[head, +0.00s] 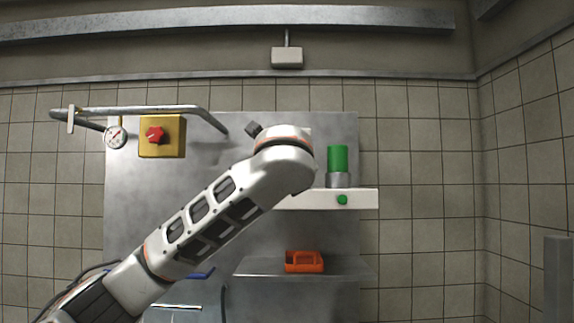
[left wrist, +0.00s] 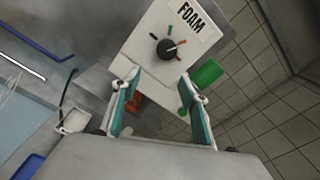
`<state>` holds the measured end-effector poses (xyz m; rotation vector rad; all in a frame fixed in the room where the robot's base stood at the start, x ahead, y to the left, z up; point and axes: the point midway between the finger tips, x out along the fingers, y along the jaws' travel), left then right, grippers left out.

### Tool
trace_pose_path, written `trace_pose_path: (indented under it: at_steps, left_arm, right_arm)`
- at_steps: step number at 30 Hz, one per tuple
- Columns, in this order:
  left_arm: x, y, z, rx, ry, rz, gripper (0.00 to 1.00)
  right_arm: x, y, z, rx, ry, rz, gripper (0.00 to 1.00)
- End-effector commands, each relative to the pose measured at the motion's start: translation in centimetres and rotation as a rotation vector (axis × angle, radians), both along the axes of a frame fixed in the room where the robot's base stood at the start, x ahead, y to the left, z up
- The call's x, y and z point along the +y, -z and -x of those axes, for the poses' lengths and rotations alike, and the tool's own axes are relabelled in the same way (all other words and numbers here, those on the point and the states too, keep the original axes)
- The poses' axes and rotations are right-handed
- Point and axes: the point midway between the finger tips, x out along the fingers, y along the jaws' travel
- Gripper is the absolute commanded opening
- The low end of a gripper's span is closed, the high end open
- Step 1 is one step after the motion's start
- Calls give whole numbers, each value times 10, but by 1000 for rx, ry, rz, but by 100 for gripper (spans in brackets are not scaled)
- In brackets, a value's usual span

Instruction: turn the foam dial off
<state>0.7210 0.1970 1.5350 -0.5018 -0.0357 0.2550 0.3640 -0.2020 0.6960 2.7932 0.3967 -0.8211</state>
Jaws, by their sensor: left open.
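The foam dial (left wrist: 168,48) is a round black knob on a pale panel (left wrist: 140,43) lettered FOAM, seen in the left wrist view. Small coloured marks surround it. A light pointer line on the knob seems to face the right-hand, reddish mark. My left gripper (left wrist: 160,78) is open and empty, its two teal-lined fingers apart just below the dial in the picture. I see no contact with the knob. In the head view my left arm covers the dial and the gripper. My right gripper is in neither view.
In the head view a white box (head: 365,199) with a green button carries a green cylinder (head: 337,158). A yellow box (head: 174,124) with a red knob, a gauge (head: 115,135) and a pipe are at upper left. An orange object (head: 304,261) lies on the shelf below.

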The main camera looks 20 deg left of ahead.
Motion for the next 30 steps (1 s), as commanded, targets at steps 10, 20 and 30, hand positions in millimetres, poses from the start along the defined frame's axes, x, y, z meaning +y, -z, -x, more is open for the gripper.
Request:
trace_pose_path:
  at_steps: [10,20,30]
  left_arm:
    - [13,-32,-4,-13,-30,-52,44]
    - [26,-33,-51,-14,-30,-50,44]
    - [30,-31,-65,-17,-27,-50,44]
  right_arm:
    - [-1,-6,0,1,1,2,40]
    - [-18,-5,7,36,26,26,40]
    - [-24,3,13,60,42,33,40]
